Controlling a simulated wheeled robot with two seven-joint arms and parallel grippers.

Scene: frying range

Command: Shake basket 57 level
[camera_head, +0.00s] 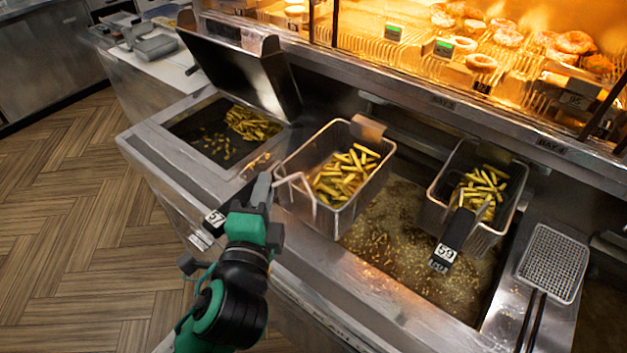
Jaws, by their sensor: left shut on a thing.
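Basket 57 (306,214) is a wire fry basket with fries (345,172) in it, heaped toward its right side. It hangs over the left part of the fryer oil. Its handle comes toward me at the left, with a black tag marked 57 (216,219) at the end. My left gripper (262,190) is shut on the handle of basket 57, just left of the basket; the fingers hide part of the handle. My right gripper does not show.
Basket 59 (492,237) holds fries at the right over the bubbling oil (400,240). A tray with loose fries (215,140) lies at left beneath a raised metal lid (240,75). A mesh skimmer (552,262) rests at the right. A heated rack with doughnuts stands behind.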

